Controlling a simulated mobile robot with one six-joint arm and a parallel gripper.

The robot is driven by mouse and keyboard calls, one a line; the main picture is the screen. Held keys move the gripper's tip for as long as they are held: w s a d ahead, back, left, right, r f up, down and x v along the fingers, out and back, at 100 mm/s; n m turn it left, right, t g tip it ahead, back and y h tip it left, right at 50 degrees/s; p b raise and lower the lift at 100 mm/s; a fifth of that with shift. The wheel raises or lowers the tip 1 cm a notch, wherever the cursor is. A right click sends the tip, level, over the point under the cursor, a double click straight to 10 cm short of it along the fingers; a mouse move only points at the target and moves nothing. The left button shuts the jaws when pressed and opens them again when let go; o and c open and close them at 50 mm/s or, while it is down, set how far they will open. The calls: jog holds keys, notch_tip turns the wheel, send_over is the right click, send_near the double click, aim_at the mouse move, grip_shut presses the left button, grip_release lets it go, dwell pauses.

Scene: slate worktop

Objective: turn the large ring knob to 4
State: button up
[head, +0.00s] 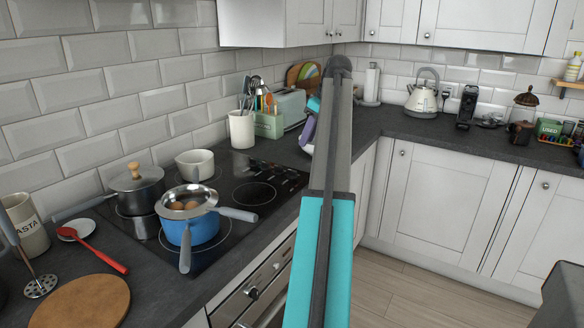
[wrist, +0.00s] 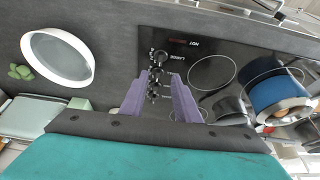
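In the wrist view, a row of black knobs (wrist: 155,75) with white markings lies along the edge of the black hob (wrist: 230,50). A small upside-down label that seems to read "LARGE" lies beside the uppermost knob (wrist: 158,56). The number each pointer is at is too small to read. My gripper (wrist: 157,81) has two purple fingers, apart, with nothing gripped between them. From above, they lie on either side of the lower knobs; I cannot tell their height or any contact. In the head view, my arm hides most of the gripper, and the hob (head: 232,205) shows behind.
A blue pot (head: 188,222) with eggs, a lidded grey pan (head: 139,190) and a white pan (head: 195,163) stand on the hob. A white bowl (wrist: 84,55) is left of the knobs in the wrist view. A mint toaster (head: 290,105) and a utensil jar (head: 241,130) stand by the wall.

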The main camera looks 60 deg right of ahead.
aim_at(293, 171)
jog(key=shift+w, duration=0.1)
jog(key=x, duration=1.3)
jog(key=shift+f, duration=0.4)
grip_shut()
